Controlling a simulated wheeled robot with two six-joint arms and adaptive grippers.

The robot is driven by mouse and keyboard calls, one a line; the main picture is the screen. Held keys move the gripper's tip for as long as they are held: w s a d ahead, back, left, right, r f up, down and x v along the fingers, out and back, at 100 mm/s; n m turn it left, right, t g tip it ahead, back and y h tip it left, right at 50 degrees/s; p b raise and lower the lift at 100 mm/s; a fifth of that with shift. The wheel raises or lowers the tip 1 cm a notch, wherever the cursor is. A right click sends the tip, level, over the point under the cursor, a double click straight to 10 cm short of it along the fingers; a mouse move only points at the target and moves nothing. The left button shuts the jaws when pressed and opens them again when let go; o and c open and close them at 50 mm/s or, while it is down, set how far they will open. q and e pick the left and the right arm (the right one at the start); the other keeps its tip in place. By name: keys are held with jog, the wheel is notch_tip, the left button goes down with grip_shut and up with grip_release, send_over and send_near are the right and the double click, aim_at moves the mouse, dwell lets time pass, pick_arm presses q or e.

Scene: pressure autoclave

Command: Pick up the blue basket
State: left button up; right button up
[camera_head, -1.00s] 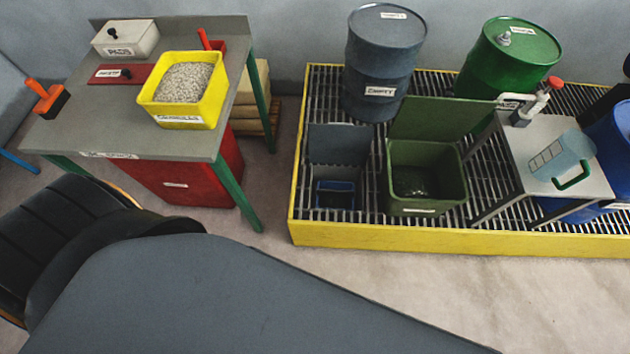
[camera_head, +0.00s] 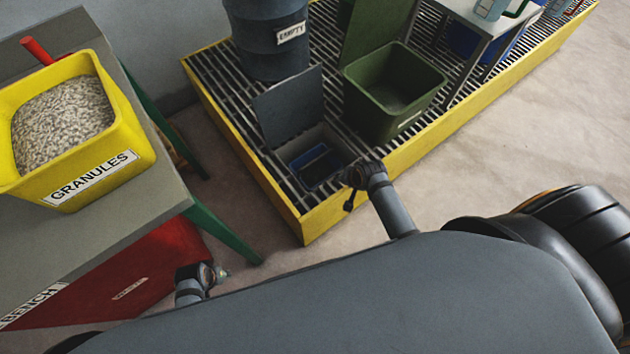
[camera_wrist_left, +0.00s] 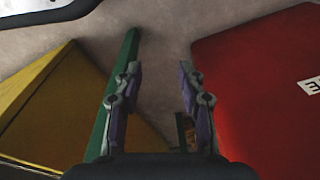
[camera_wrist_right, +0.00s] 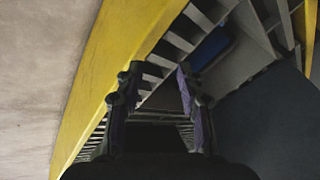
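The blue basket (camera_head: 315,160) sits inside a small grey bin (camera_head: 290,150) with its lid (camera_head: 290,107) raised, on the grated floor of a yellow-edged pallet. In the right wrist view a blue patch that looks like the basket (camera_wrist_right: 212,47) shows beyond the fingers, up and to the right. My right gripper (camera_head: 352,182) is open and empty, near the pallet's front edge, to the right of the basket and apart from it. My left gripper (camera_head: 218,275) is open and empty, beside the red cabinet and the bench's green leg, also seen in the left wrist view (camera_wrist_left: 160,70).
A green bin (camera_head: 385,110) with its lid up stands right of the grey bin. A grey drum (camera_head: 265,40) stands behind. The yellow pallet wall (camera_head: 440,125) edges the grating. A bench (camera_head: 150,215) with a yellow granules tub (camera_head: 130,150) is on the left. Floor at right is open.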

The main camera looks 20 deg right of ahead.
aim_at(316, 160)
jog(key=w+a+f+m+b, duration=0.1)
jog(key=w+m, duration=0.1)
jog(key=w, duration=0.2)
jog(key=w+a+f+m+t+y+b, duration=0.1)
jog(key=w+a+f+m+b, duration=0.1)
jog(key=w, duration=0.2)
jog(key=w+a+f+m+b, duration=0.1)
jog(key=w+m, duration=0.1)
jog(key=w, duration=0.3)
jog(key=shift+a+f+m+t+y+b, duration=0.2)
jog(key=shift+m+t+y+b, duration=0.1)
jog(key=shift+m+t, duration=0.1)
jog(key=b+x, duration=0.3)
jog(key=x, duration=0.2)
jog(key=shift+s+a+f+b, duration=0.1)
jog(key=shift+f+b, duration=0.05)
jog(key=shift+b, duration=0.15)
pick_arm(q)
jog(key=w+d+r+t+h, duration=0.1)
jog(key=w+d+r, duration=0.1)
jog(key=d+r, duration=0.2)
notch_tip(316, 160, up, 3)
jog(key=shift+f+t, duration=0.1)
jog(key=shift+t, duration=0.3)
jog(key=shift+d, duration=0.1)
pick_arm(e)
grip_shut()
